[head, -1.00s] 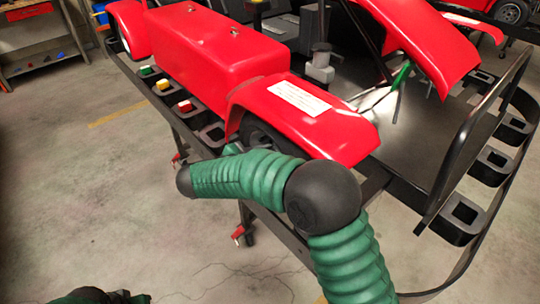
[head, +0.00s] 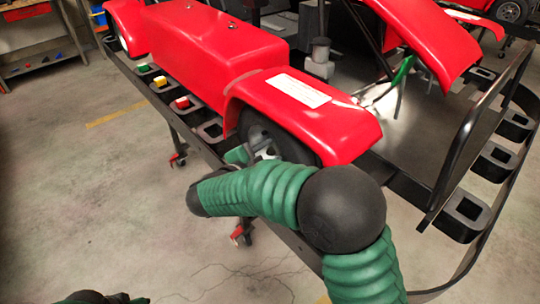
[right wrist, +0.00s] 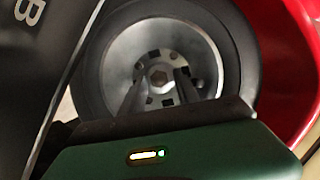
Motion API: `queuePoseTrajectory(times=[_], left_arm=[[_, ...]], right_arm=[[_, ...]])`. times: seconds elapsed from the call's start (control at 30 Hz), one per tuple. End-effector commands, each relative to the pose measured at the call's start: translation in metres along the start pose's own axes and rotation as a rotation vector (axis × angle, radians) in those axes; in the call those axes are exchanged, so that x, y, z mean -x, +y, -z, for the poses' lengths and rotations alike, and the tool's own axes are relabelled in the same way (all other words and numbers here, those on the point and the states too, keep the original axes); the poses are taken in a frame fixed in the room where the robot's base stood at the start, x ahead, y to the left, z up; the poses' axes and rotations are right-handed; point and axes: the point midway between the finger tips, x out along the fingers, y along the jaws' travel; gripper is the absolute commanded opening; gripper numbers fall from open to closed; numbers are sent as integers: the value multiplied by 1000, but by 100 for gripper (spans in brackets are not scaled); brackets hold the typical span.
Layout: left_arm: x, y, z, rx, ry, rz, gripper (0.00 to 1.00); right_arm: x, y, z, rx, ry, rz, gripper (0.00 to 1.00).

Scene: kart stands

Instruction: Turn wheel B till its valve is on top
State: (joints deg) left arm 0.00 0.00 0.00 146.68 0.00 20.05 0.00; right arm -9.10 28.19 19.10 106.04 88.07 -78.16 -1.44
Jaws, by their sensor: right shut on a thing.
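Wheel B (right wrist: 225,50), a black tyre with a grey metal rim, sits under the red front fender (head: 300,108) of the kart. In the head view the wheel (head: 300,150) is partly hidden by my right arm. The wrist view shows a letter B on a dark panel (right wrist: 25,30) beside it. My right gripper (right wrist: 160,88) is at the wheel's middle, with its two fingers on either side of the hub (right wrist: 158,74), shut on it. In the head view the right gripper (head: 262,146) points at the wheel. I cannot make out the valve. The left gripper does not show.
The black stand (head: 240,172) runs along the kart with square cut-outs. Green, yellow and red blocks (head: 182,103) sit along its edge. A black rail (head: 465,150) rises at the right. The concrete floor at left is clear.

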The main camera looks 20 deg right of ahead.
Motion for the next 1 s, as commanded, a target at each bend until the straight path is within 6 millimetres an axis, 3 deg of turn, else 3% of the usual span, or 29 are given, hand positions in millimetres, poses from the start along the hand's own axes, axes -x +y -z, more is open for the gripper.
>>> queuePoseTrajectory(times=[0.03,0.6,0.63,1.0], left_arm=[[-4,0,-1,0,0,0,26],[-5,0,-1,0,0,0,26],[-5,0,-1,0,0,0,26],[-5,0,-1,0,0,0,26]], right_arm=[[3,6,-8,-3,-15,-2,0],[3,6,-7,-33,-16,10,0],[3,6,-7,-33,-16,10,42],[0,4,-2,-40,-6,13,43]])
